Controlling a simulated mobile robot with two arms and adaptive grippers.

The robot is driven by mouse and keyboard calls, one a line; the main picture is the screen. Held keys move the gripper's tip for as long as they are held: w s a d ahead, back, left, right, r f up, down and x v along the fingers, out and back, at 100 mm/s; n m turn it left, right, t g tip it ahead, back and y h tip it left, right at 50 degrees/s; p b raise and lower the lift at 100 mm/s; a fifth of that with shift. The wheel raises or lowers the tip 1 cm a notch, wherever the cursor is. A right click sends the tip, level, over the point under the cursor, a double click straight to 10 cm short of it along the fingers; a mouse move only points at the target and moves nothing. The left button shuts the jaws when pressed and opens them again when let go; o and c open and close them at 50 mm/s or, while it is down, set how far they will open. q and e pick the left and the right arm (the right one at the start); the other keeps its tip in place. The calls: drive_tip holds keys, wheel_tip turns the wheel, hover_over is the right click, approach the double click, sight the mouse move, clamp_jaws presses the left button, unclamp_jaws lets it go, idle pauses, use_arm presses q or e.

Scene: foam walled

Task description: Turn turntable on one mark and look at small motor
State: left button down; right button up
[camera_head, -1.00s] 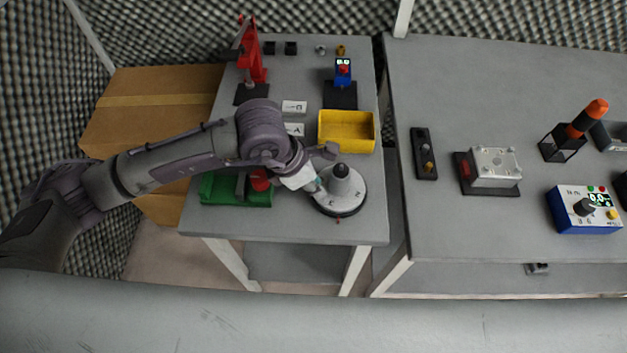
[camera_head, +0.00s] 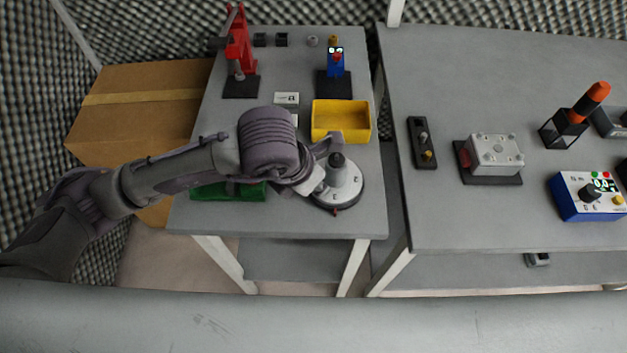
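The turntable (camera_head: 347,190) is a round light-grey disc with dark letter marks and a dark base, near the front right of the left table. A dark grey knob-like piece (camera_head: 338,163) stands upright at its middle; I cannot tell whether this is the small motor. A small red pointer (camera_head: 335,212) shows at the disc's front edge. My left gripper (camera_head: 325,162) is at the turntable's left and back side, close to the centre piece. The wrist hides much of it, so its opening and any contact are unclear. My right gripper is not in view.
A yellow bin (camera_head: 341,122) stands just behind the turntable. A green tray (camera_head: 228,190) lies partly under my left arm. A red press (camera_head: 240,55) and a blue device (camera_head: 335,65) stand farther back. The right table (camera_head: 460,220) holds a blue control box (camera_head: 588,196), beyond a gap.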

use_arm(q)
drive_tip(key=shift+f, duration=0.1)
idle(0.5)
drive_tip(key=c, duration=1.1)
unclamp_jaws()
drive_tip(key=shift+o, duration=0.2)
drive_tip(key=v, duration=1.2)
drive_tip(key=shift+d, duration=0.15)
